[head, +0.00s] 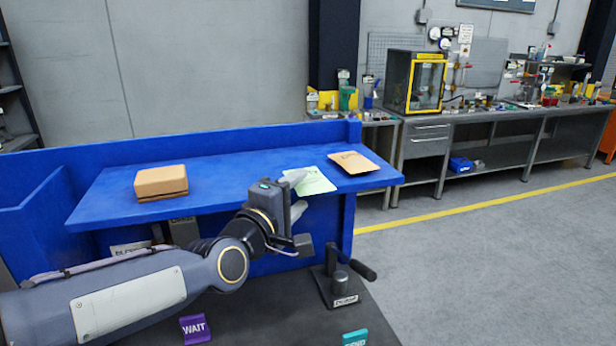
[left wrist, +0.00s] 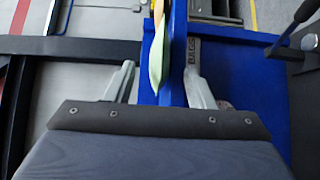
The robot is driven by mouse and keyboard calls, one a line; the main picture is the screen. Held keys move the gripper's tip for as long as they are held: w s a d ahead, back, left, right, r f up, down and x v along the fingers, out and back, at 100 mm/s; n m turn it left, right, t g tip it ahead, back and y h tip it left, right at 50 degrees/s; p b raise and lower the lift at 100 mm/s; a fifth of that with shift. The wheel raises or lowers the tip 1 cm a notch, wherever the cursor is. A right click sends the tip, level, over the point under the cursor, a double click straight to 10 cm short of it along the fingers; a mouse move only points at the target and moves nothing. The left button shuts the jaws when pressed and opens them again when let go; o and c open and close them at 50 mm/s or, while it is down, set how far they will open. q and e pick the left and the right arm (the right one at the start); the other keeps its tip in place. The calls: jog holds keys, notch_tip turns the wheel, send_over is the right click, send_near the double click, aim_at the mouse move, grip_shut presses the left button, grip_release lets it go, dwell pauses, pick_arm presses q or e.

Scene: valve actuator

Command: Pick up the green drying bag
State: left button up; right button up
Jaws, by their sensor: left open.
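The green drying bag (head: 315,181) lies flat near the front edge of the blue shelf (head: 235,176). My left gripper (head: 298,195) is at that edge, partly in front of the bag. In the left wrist view, the bag (left wrist: 156,55) shows edge-on as a thin pale green strip against the shelf board (left wrist: 178,50). Both lie between the spread fingers of my left gripper (left wrist: 160,80), one finger on the bag's side and one on the shelf's underside. The gripper is open; I see gaps beside the fingers. My right gripper is not in view.
A brown envelope (head: 354,162) lies right of the bag, near it. A cardboard box (head: 161,182) sits further left on the shelf. A black stand with a handle (head: 340,284) and a purple WAIT sign (head: 195,329) are below.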

pick_arm(q)
grip_shut()
jog(key=shift+r, duration=0.1)
jog(key=shift+r, duration=0.55)
jog(key=s+d+r+p, duration=0.5)
jog(key=s+r+p, duration=0.4)
jog(key=s+r, duration=0.2)
jog(key=shift+s+d+r, duration=0.15)
jog(key=shift+s+r, duration=0.2)
jog(key=shift+s, duration=0.7)
